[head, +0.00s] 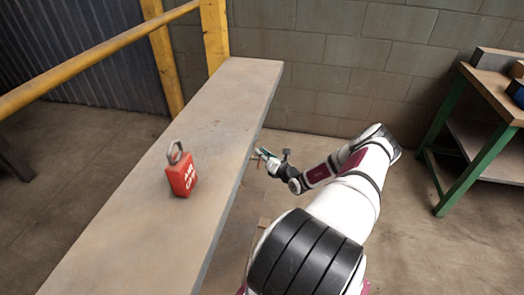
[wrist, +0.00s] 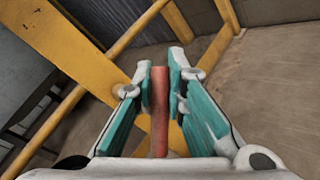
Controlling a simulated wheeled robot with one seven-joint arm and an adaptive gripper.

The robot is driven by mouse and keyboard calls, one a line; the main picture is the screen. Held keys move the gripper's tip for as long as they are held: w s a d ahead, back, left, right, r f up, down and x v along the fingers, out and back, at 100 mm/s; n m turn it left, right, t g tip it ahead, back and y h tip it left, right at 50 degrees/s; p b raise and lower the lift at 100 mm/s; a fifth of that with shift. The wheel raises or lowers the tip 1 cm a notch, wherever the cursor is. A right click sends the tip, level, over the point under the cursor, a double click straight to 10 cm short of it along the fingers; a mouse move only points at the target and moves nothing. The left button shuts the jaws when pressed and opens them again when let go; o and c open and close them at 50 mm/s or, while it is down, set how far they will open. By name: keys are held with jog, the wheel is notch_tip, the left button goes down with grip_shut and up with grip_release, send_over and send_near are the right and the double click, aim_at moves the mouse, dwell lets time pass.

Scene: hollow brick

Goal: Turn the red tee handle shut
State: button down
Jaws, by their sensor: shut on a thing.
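The red tee handle (wrist: 159,110) shows in the wrist view as a red bar standing between my two teal-padded fingers. My gripper (wrist: 161,72) is shut on it, with a pad along each side of the bar. In the head view my gripper (head: 262,154) is small, beside the right edge of the long grey slab. The handle is too small there to make out clearly, and the valve body under it is hidden in both views.
A red padlock (head: 182,174) marked "AIR OFF" stands on the grey slab (head: 140,225). Yellow railing (head: 100,58) stands at the back left. A green-legged table (head: 462,172) with boxes is at the right. A block wall (head: 345,62) closes off the back.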

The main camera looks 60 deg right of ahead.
jog(key=m, duration=0.1)
jog(key=m+g+y, duration=0.1)
jog(key=f+g, duration=0.1)
jog(key=shift+w+d+m+y, duration=0.15)
jog(key=shift+d+m+y, duration=0.15)
jog(key=shift+m+y, duration=0.1)
jog(key=shift+f+m+g+y+b, duration=0.25)
jog(key=shift+m+g+y+b, duration=0.2)
jog(key=shift+m+g+y, duration=0.15)
jog(key=shift+f+m+g+y+b, duration=0.2)
jog(key=shift+m+g+y+b, duration=0.3)
jog(key=shift+y, duration=0.1)
jog(key=c, duration=1.6)
grip_release()
jog(key=v, duration=1.2)
